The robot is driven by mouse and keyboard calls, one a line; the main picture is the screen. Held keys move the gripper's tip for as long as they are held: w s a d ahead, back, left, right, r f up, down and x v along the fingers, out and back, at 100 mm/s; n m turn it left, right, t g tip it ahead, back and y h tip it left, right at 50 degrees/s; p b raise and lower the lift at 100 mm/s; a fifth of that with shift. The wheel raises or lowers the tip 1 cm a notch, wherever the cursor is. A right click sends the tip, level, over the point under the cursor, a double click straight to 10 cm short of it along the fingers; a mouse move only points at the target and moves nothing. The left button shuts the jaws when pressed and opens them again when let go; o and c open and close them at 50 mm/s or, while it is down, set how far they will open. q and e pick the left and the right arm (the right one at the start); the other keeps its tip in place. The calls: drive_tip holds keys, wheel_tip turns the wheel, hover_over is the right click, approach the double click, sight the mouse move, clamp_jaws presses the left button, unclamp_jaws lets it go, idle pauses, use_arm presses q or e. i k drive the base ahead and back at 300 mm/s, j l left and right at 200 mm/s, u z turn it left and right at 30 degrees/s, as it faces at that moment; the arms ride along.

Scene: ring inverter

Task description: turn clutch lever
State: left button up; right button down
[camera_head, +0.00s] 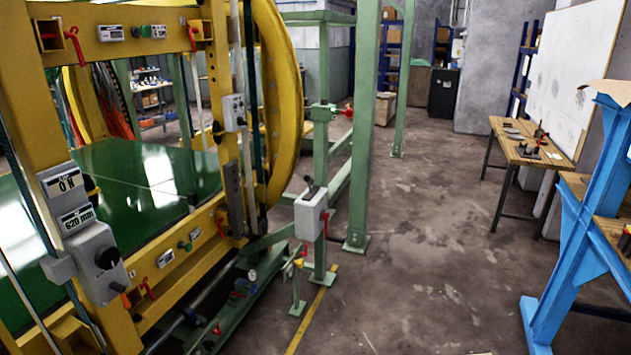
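A yellow ring machine fills the left side, with a large yellow ring (287,85) and a yellow frame. No part is marked clearly enough to tell which is the clutch lever. A grey control box (310,214) with a small dark lever (309,184) on top stands by a green post. Red levers show on the frame, one at the top left (74,45), one at the top middle (192,37) and one low down (148,289). Another grey box (97,262) with a black knob is at the lower left. Neither of my grippers shows.
Green posts (364,120) and low green beams stand right of the ring. A wooden table (528,150) with small items and a blue steel frame (578,235) are at the right. The concrete floor (430,240) between them is open. A yellow line (311,311) runs along the machine side.

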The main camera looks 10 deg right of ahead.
sight(306, 177)
drive_tip(key=i+l, duration=0.1)
drive_tip(key=l, duration=0.2)
drive_tip(key=i+l, duration=0.15)
drive_tip(key=l, duration=0.15)
drive_tip(key=i+l, duration=0.1)
drive_tip(key=l, duration=0.15)
drive_tip(key=i+j, duration=0.2)
drive_tip(key=i, duration=0.65)
drive_tip(key=i+j+u, duration=0.15)
drive_tip(key=i, duration=0.7)
drive_tip(key=i+j, duration=0.2)
drive_tip(key=i, duration=0.7)
drive_tip(key=u, duration=0.05)
